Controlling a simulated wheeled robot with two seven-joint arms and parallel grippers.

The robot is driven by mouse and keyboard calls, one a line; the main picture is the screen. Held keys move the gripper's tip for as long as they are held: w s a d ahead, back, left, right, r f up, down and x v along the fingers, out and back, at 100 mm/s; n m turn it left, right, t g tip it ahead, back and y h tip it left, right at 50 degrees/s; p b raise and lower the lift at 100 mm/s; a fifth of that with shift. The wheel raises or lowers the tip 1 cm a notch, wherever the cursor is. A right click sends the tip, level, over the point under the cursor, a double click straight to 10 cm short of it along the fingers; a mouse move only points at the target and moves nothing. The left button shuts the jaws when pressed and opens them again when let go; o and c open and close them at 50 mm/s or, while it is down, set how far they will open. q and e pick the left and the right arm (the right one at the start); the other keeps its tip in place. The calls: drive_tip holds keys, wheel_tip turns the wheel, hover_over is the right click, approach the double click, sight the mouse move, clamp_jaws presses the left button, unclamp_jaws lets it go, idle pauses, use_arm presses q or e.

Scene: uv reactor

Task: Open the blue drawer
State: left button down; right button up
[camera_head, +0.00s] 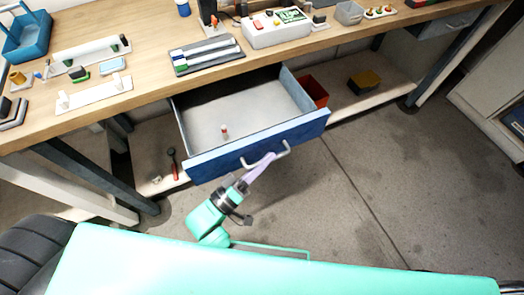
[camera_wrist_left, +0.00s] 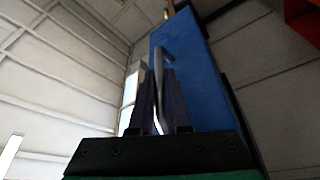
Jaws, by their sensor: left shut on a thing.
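The blue drawer (camera_head: 210,160) under the workbench stands pulled out, with its pale inside in view. A small red-and-white item (camera_head: 225,130) is in it. Its light metal handle (camera_head: 283,150) is on the blue front. My left gripper (camera_head: 265,165) is at the handle and shut on it. In the left wrist view the handle (camera_wrist_left: 158,75) passes between the dark fingers of my left gripper (camera_wrist_left: 160,95), with the blue drawer front (camera_wrist_left: 195,70) behind. My right gripper is not in view.
The wooden workbench top (camera_head: 145,75) above holds racks, a white control box (camera_head: 275,30) and a blue basket (camera_head: 25,38). A red bin (camera_head: 314,92) and a yellow-black box (camera_head: 365,80) sit on the lower shelf. The floor (camera_head: 390,170) at right is clear.

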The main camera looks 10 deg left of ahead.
use_arm(q)
drive_tip(key=c, duration=0.9)
unclamp_jaws()
drive_tip(key=b+v, duration=0.1)
drive_tip(key=v, duration=1.3)
drive_tip(key=shift+s+a+f, duration=0.15)
drive_tip(key=shift+s+a, duration=0.05)
drive_tip(key=shift+a, duration=0.05)
